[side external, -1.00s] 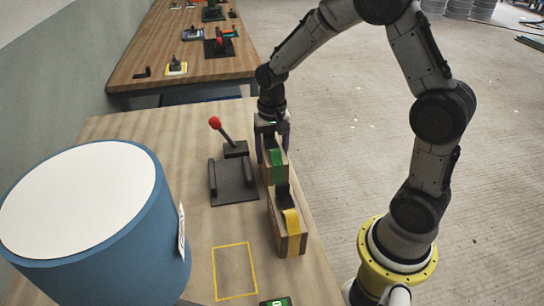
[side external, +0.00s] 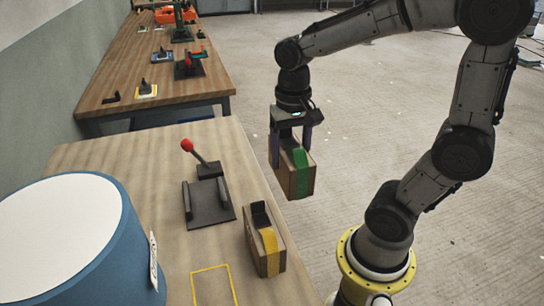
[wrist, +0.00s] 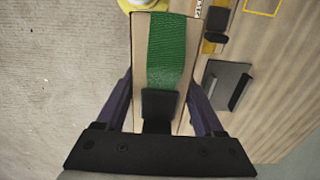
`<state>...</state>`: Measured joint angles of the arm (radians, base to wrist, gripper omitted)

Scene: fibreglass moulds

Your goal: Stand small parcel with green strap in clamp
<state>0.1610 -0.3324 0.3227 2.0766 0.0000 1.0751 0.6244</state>
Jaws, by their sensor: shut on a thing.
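The small parcel with the green strap (side external: 301,176) is a brown box held upright in my gripper (side external: 292,150), raised beside the right edge of the table. In the wrist view the parcel (wrist: 190,65) fills the space between the fingers of my gripper (wrist: 158,100), its green strap running lengthwise, with a black piece on its near end. The clamp (side external: 208,202) is a dark plate with two upright jaws and a red-knobbed lever, standing empty on the table to the left of the parcel. The clamp also shows at the right of the wrist view (wrist: 228,84).
A parcel with a yellow strap (side external: 265,245) stands on the table (side external: 130,150) in front of the clamp. A blue drum with a white top (side external: 60,240) is at the lower left. A yellow outlined square (side external: 213,285) is bare. A second table (side external: 165,75) lies behind.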

